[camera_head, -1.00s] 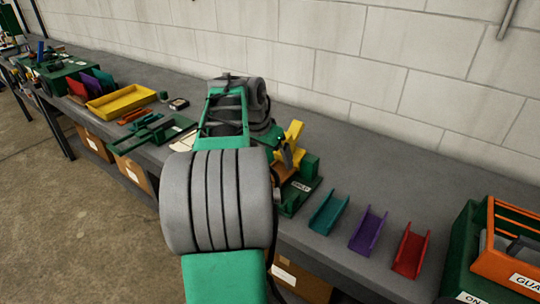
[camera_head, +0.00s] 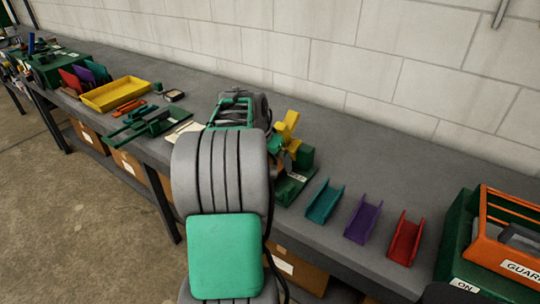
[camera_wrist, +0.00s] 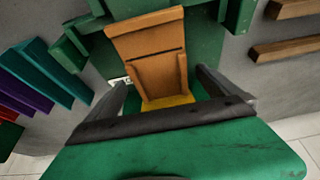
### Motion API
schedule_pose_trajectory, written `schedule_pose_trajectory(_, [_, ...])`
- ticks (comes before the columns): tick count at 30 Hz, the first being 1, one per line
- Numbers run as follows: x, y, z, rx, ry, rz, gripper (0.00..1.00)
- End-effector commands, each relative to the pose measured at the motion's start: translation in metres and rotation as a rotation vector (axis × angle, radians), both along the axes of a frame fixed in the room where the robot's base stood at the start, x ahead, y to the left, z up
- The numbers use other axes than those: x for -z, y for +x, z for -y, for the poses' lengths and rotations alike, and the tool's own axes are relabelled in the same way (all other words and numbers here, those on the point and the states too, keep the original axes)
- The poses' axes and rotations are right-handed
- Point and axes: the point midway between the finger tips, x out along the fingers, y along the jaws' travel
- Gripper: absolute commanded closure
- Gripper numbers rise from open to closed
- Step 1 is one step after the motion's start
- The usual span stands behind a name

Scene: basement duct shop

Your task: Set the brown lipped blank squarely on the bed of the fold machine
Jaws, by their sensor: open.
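The brown lipped blank (camera_wrist: 146,50) lies in the green fold machine (camera_wrist: 205,30) in the wrist view, its raised lips along both sides. It looks roughly lined up with the bed, slightly turned in the picture. A yellow part (camera_wrist: 168,102) shows at its near end. My gripper (camera_wrist: 160,82) is open, with one dark finger on each side of the blank's near end and gaps visible. Whether the blank sits fully flat is unclear. In the head view my arm covers much of the fold machine (camera_head: 305,157); its yellow handle (camera_head: 287,127) stands up.
Teal (camera_head: 324,202), purple (camera_head: 362,222) and red (camera_head: 405,240) channels lie on the bench right of the machine. A green-and-orange guarded machine (camera_head: 490,240) stands at the far right. A yellow tray (camera_head: 116,95) and green tools lie left. Bare bench lies behind the channels.

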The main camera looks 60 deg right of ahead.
Motion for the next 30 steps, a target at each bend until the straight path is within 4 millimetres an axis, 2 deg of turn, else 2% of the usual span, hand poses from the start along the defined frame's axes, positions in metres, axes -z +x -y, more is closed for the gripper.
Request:
schedule_pose_trajectory(4, [-0.0003,0.0000,0.0000,0.000,0.000,0.000,0.00])
schedule_pose_trajectory(27, [-0.0007,0.0000,-0.0002,0.000,0.000,0.000,0.63])
schedule_pose_trajectory(30, [-0.0006,0.0001,-0.0004,0.000,0.000,0.000,0.66])
